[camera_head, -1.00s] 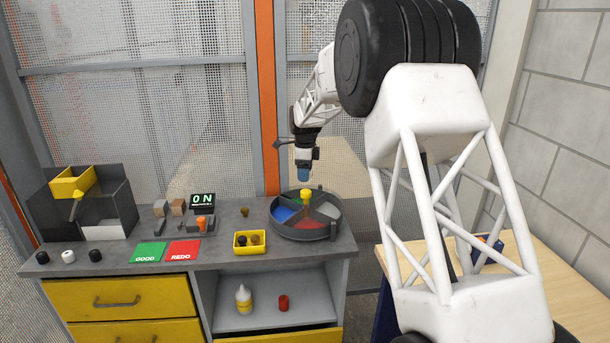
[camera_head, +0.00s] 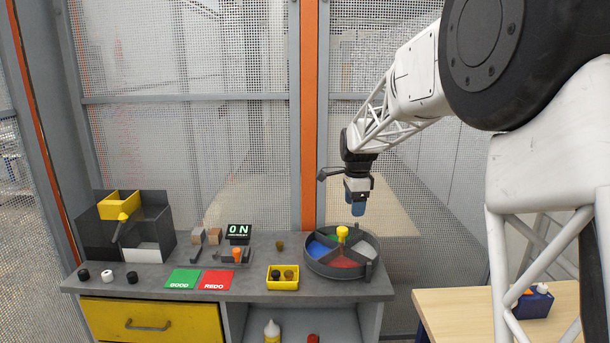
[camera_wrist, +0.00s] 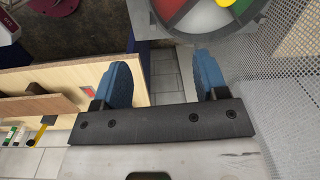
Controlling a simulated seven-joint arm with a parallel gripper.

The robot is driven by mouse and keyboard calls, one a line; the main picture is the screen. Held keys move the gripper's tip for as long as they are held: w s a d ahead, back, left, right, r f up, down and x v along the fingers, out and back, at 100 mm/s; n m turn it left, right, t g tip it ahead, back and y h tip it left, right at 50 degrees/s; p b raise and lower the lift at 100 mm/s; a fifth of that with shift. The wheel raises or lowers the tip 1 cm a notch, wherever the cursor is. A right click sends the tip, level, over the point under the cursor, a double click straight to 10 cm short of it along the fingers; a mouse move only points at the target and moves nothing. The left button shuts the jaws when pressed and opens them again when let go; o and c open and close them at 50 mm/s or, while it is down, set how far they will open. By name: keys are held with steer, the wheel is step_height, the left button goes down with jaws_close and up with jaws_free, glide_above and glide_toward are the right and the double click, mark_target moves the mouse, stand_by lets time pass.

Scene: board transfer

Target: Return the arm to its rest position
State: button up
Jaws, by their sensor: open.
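My gripper (camera_head: 358,208) hangs in the air above the right end of the grey workbench, over the round divided tray (camera_head: 371,271) and apart from it. In the wrist view my gripper (camera_wrist: 165,85) shows two blue fingers spread wide with nothing between them. Below the fingers I see floor tiles and the edge of a wooden table (camera_wrist: 60,78). The divided tray also shows at the top of the wrist view (camera_wrist: 215,22). My white arm reaches in from the right side of the head view.
The bench holds a yellow box (camera_head: 283,284), a green card (camera_head: 183,280), a red card (camera_head: 215,280), a lit ON display (camera_head: 238,231) and a dark bin (camera_head: 160,225). A wooden table (camera_head: 450,305) with a blue box (camera_head: 534,303) stands at right. A mesh wall is behind.

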steer(key=s+d+r+n, duration=0.1)
steer(key=s+r+n, duration=0.15)
steer(key=s, duration=0.65)
steer(key=s+d+r+n+t, duration=0.1)
steer(key=s+n, duration=0.2)
steer(key=s, duration=0.6)
steer(key=s+d+r+n, duration=0.1)
steer(key=s+r+n, duration=0.15)
steer(key=s, duration=0.65)
steer(key=s+f+n, duration=0.3)
steer(key=s+n, duration=0.1)
steer(key=s, duration=0.8)
steer(key=s+f+n+t, duration=0.1)
steer(key=s+f+n, duration=0.2)
steer(key=s, duration=0.8)
steer(key=shift+s+d+f+n, duration=0.2)
steer(key=shift+s+d+n, duration=0.2)
steer(key=shift+n, duration=0.3)
steer(key=shift+w+r, duration=0.1)
steer(key=shift+w, duration=0.1)
